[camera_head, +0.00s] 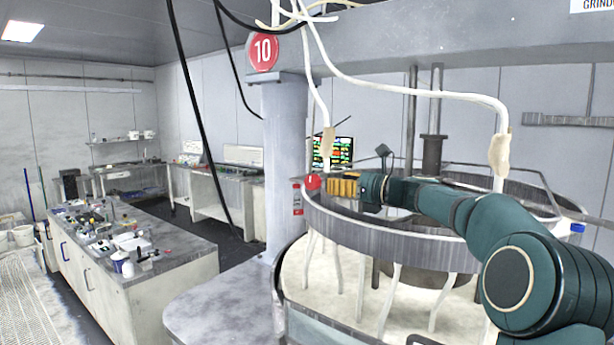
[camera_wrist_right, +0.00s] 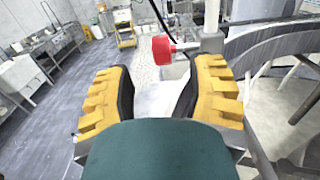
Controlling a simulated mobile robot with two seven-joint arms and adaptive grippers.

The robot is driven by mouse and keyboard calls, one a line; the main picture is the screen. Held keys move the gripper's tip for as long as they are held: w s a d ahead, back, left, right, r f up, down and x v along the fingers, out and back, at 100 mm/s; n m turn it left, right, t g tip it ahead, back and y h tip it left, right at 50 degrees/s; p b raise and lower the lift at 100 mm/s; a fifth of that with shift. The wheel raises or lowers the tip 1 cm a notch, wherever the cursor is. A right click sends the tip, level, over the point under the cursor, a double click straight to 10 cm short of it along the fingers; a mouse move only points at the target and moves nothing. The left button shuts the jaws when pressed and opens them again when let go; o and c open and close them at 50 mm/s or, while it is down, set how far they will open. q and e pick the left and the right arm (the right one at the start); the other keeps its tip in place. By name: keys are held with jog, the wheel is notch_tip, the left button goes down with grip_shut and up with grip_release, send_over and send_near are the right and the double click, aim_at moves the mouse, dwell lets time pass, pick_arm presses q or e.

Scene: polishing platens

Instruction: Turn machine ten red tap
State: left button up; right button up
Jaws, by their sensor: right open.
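The red tap (camera_head: 313,181) is a small round red knob at the left rim of machine ten, beside the grey column with the red "10" sign (camera_head: 263,52). In the right wrist view the red tap (camera_wrist_right: 162,49) is ahead of the fingers, near the middle top. My right gripper (camera_head: 334,187) has yellow fingers and points left at the tap, close to it. In the right wrist view my right gripper (camera_wrist_right: 160,85) is open and empty, with a gap between its fingertips and the tap. My left gripper is not in view.
The machine's round metal rim (camera_head: 400,240) curves under my right arm, with pale hoses hanging around it. The grey column (camera_head: 284,150) stands just left of the tap. A cluttered workbench (camera_head: 165,262) is at the left, with open floor behind it.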

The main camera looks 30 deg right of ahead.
aim_at(307, 178)
jog(key=p+x, duration=0.2)
jog(key=x, duration=0.8)
jog(key=shift+w, duration=0.1)
grip_shut()
